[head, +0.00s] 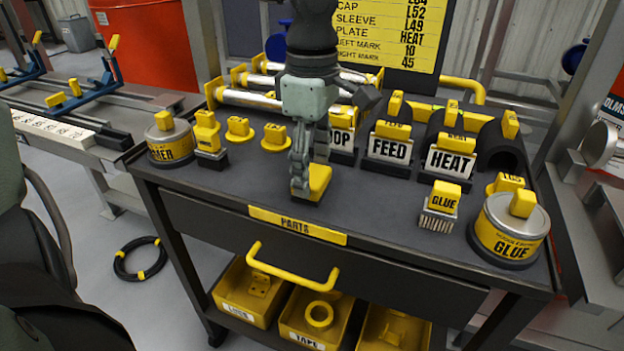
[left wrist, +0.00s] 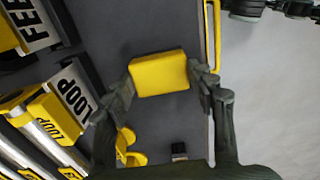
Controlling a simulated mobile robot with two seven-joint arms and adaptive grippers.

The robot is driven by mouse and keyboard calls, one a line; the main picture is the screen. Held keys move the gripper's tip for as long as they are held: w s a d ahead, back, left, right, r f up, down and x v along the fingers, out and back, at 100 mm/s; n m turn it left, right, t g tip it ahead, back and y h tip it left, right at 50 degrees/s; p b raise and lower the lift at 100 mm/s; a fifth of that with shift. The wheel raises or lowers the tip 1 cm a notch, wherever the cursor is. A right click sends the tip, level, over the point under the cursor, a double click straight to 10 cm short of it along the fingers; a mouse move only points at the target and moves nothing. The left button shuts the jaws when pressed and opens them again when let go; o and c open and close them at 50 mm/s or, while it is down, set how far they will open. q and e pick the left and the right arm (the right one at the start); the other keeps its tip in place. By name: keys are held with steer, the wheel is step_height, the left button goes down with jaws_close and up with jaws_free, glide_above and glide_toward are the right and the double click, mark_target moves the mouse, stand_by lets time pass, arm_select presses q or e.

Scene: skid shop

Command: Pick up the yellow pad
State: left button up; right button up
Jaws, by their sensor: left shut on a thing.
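The yellow pad (head: 320,180) is a small yellow block near the front middle of the dark cart top. My left gripper (head: 308,186) comes down over it from above and is shut on it, hiding part of its left side. In the left wrist view the pad (left wrist: 160,74) lies between the two fingers of the left gripper (left wrist: 163,84), one on each side. I cannot tell whether the pad touches the cart top.
Behind stand the LOOP, FEED (head: 390,148) and HEAT (head: 450,162) plates. A GLUE brush (head: 440,203) and GLUE can (head: 508,232) stand right. Several yellow-topped pieces and a PRIMER can (head: 171,142) stand left. Below are a drawer handle (head: 292,267) and yellow bins.

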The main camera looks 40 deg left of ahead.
mark_target(313, 174)
arm_select(q)
steer(key=shift+r, duration=0.1)
arm_select(e)
steer(key=shift+s, duration=0.1)
arm_select(q)
steer(key=shift+r, duration=0.55)
step_height(313, 174, up, 3)
steer(key=shift+r, duration=0.1)
steer(key=s+a+r, duration=0.6)
steer(key=s+a, duration=0.2)
steer(key=shift+a+r+b, duration=0.2)
steer(key=shift+r+b, duration=0.05)
steer(key=shift+b, duration=0.15)
arm_select(e)
steer(key=shift+a+r, duration=0.1)
steer(key=shift+r, duration=0.95)
arm_select(q)
steer(key=shift+s, duration=0.1)
steer(key=o, duration=0.4)
steer(key=shift+c, duration=1.4)
arm_select(e)
steer(key=shift+f, duration=0.1)
